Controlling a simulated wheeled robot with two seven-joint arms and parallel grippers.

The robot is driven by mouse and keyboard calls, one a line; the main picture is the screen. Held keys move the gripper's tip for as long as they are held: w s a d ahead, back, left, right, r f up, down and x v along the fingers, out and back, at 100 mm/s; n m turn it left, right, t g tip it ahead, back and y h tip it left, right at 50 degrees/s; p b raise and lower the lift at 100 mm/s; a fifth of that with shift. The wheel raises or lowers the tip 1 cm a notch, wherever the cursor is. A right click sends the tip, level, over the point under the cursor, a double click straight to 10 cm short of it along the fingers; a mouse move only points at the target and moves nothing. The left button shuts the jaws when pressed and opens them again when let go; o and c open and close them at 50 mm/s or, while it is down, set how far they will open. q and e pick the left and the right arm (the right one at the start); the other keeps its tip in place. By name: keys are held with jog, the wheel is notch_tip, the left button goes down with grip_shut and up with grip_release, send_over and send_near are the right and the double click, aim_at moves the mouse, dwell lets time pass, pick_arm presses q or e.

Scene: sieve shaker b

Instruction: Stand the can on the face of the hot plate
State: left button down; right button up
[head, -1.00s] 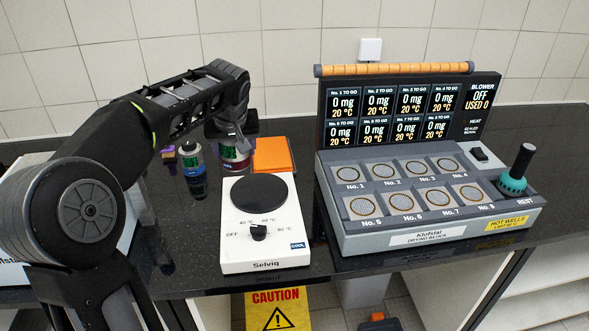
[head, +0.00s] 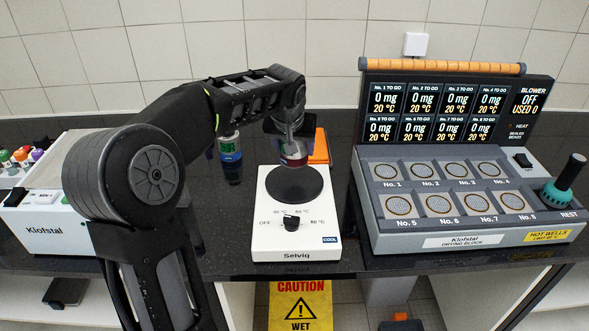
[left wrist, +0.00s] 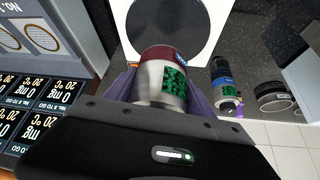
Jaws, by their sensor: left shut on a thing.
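The can (head: 291,161), silver with a dark red band and a green-marked label, is held by my left gripper (head: 289,148). In the left wrist view, the can (left wrist: 163,76) sits between the purple fingers of the gripper (left wrist: 160,90). The hot plate (head: 275,240) is white with a round black face (head: 294,184). The can looks roughly upright at the back edge of this face; I cannot tell whether it touches. The black face also shows beyond the can in the left wrist view (left wrist: 168,25). My right gripper is not in view.
A second can (head: 231,160), blue and black with a green label, stands left of the hot plate. The large drying block (head: 450,215) stands close on the right. A white Klofstal unit (head: 45,232) is at far left.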

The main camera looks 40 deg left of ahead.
pick_arm(q)
jog(key=shift+f, duration=1.25)
notch_tip(320, 180, down, 3)
jog(key=shift+p, duration=0.35)
jog(key=shift+f, duration=0.4)
jog(key=c, duration=0.8)
grip_release()
jog(key=shift+f, duration=0.2)
jog(key=o, duration=0.4)
jog(key=shift+o, duration=0.2)
jog(key=shift+r, duration=0.2)
